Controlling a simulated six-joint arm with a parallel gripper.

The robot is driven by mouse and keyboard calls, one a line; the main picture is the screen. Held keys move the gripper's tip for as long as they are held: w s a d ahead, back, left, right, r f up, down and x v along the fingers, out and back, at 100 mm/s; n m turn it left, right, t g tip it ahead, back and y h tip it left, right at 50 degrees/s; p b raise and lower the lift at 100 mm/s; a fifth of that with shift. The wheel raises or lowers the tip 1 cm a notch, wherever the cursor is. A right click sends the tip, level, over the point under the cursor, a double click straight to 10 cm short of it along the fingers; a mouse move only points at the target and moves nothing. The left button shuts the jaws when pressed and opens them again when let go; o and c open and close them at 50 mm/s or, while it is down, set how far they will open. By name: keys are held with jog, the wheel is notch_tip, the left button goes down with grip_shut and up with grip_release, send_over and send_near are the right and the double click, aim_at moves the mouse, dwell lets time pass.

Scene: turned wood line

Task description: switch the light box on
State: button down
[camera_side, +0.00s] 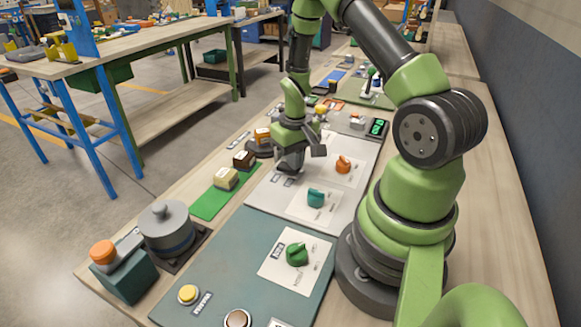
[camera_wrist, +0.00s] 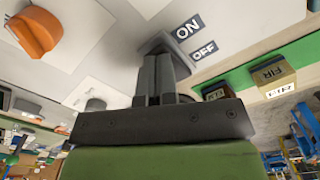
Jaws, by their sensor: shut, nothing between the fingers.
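A pale grey panel (camera_side: 262,196) lies under my gripper (camera_side: 288,168), and ON and OFF labels show at its left edge. In the wrist view the ON label (camera_wrist: 187,28) and OFF label (camera_wrist: 204,50) are beside a grey switch-like part (camera_wrist: 153,43). My gripper's fingers (camera_wrist: 157,70) are shut, empty and pointing at that part. They cover much of it, so its position and any contact are unclear. I cannot tell which surface is the light box or whether it is lit.
The panel has an orange knob (camera_side: 343,165) and a teal knob (camera_side: 316,198). A green knob (camera_side: 297,254) and yellow button (camera_side: 188,294) are on the nearer board. A pale wood block (camera_side: 226,178) rests on a green mat (camera_side: 207,204). A grey lidded pot (camera_side: 166,228) stands front left.

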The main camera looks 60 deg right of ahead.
jog(key=shift+f, duration=0.1)
jog(key=shift+r, duration=3.5)
jog(key=shift+r, duration=0.1)
jog(key=w+a+r+t, duration=0.1)
jog(key=a+r+t, duration=0.1)
jog(key=a+r, duration=0.5)
jog(key=s+a+r+n+t+y, duration=0.2)
jog(key=s+a+r+t, duration=0.3)
jog(key=s+a+r, duration=0.6)
notch_tip(320, 180, up, 3)
jog(key=shift+a+r, duration=0.1)
jog(key=shift+a, duration=0.2)
